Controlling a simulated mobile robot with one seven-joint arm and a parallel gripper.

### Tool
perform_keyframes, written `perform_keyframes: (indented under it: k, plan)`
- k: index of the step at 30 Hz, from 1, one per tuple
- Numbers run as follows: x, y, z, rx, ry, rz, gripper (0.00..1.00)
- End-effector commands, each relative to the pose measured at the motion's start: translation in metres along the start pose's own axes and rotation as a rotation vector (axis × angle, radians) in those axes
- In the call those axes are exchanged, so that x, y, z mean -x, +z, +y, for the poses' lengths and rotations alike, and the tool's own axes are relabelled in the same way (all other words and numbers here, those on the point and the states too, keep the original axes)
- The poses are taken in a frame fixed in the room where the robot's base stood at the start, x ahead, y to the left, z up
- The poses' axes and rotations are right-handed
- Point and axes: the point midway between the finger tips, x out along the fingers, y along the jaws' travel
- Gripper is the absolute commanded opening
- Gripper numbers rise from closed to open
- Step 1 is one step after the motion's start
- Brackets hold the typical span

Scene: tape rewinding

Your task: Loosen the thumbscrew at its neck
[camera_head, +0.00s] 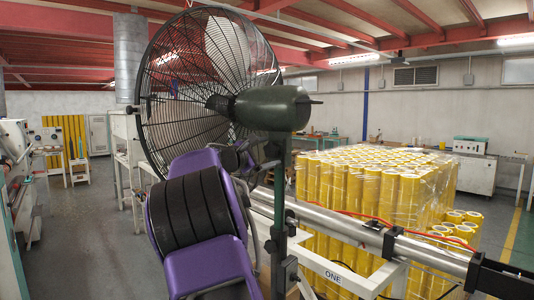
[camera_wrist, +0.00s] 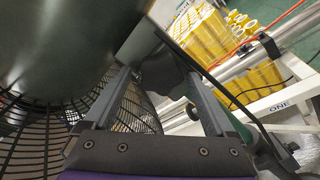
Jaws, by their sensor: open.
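A large fan has a black wire cage (camera_head: 185,100) and a dark green motor housing (camera_head: 272,108) on a post (camera_head: 280,215). The housing also fills the upper left of the wrist view (camera_wrist: 60,45). My gripper (camera_wrist: 162,78) is open, its two grey fingers apart and reaching up under the housing at the fan's neck. In the head view, my purple and black arm largely hides the gripper beside the post.
A white frame marked ONE (camera_head: 335,272) with a metal bar (camera_head: 340,228) and red hose stands right of the post. Wrapped yellow rolls (camera_head: 385,190) are stacked behind it. The cage lies close to my gripper on the left. Open floor (camera_head: 88,235) shows farther left.

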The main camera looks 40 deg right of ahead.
Motion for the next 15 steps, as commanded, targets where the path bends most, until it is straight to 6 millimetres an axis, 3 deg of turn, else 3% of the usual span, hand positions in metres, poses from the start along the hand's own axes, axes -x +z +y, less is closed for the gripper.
perform_keyframes:
  k: [7, 15]
  plan:
    - [0.015, -0.001, 0.000, -0.001, 0.001, 0.003, 0.90]
    - [0.077, -0.002, 0.000, -0.003, 0.002, 0.005, 0.90]
